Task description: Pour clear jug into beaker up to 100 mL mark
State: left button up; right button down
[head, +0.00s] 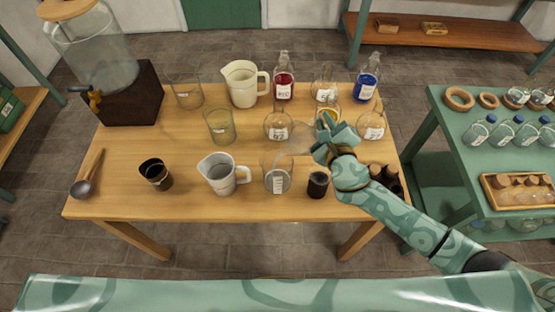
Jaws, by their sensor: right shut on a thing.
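My right gripper (326,142) reaches in from the right over the table and is shut on the clear jug (299,139). The jug is see-through and faint, and it seems tilted to the left. It is above and behind a clear beaker (277,178) with a white scale at the front of the table. I cannot make out a stream from the jug or a liquid level in the beaker. My left gripper is not in view.
A white jug (219,175) stands left of the beaker and a black jar (317,185) right of it. Labelled flasks (278,127) and (371,125) stand close around the gripper. A red bottle (284,84), blue bottle (367,80) and cream jug (242,86) stand behind.

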jog(key=shift+a+r, duration=0.15)
jog(key=shift+r, duration=0.15)
dwell(0.7)
jog(key=shift+w+d+f+m, duration=0.25)
jog(key=shift+d+f, duration=0.15)
jog(key=shift+f, duration=0.1)
jog(key=shift+w+d+f+m, duration=0.25)
jog(key=shift+d+f, duration=0.1)
jog(key=shift+f, duration=0.1)
jog(key=shift+w+d+f+m+g+y, duration=0.15)
jog(key=shift+d+f+m+g, duration=0.2)
jog(key=shift+f, duration=0.15)
jog(key=shift+w+d+f+m+g+y, duration=0.2)
jog(key=shift+f+m+g, duration=0.15)
jog(key=shift+f, duration=0.15)
jog(key=w+d+m, duration=0.1)
jog(key=d+f+m+g+y+p, duration=0.1)
jog(key=w+d+f+m+g+p, duration=0.1)
jog(key=d+m, duration=0.1)
jog(key=shift+w+y, duration=0.3)
jog(key=shift+y, duration=0.05)
